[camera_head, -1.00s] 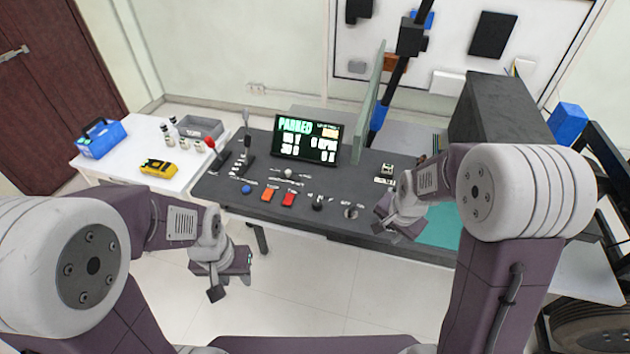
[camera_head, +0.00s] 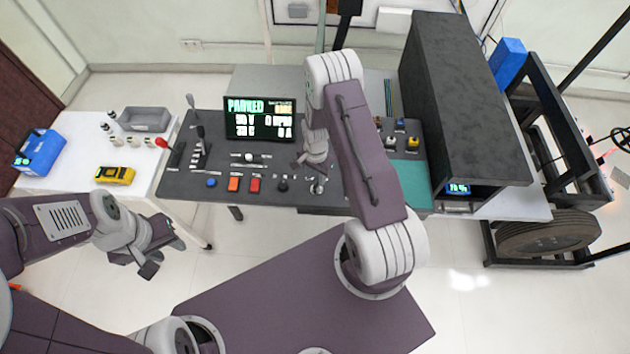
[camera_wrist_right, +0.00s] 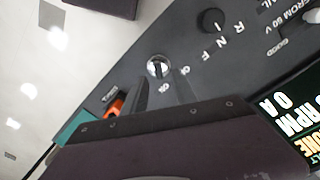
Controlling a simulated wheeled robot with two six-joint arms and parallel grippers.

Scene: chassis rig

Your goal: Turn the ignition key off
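The ignition key switch (camera_wrist_right: 158,66) is a round silvery lock with a slot-like key piece, on the dark console, with small labels beside it. In the head view the switch (camera_head: 317,187) sits at the right of the console's front row. My right gripper (camera_wrist_right: 162,84) is open and empty; its two dark fingers stand apart, just short of the switch in the wrist view. In the head view my right gripper (camera_head: 314,172) hangs over the console close to the switch, partly hidden by its own wrist. My left gripper (camera_head: 164,256) is open and empty, in front of the console over the floor.
A screen (camera_head: 259,118) on the console reads PARKED. A black selector knob (camera_wrist_right: 210,20), a red button (camera_head: 255,185) and an orange button (camera_head: 234,184) line the same row. A teal panel (camera_head: 410,165) with buttons adjoins at right, beside a large dark box (camera_head: 465,95).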

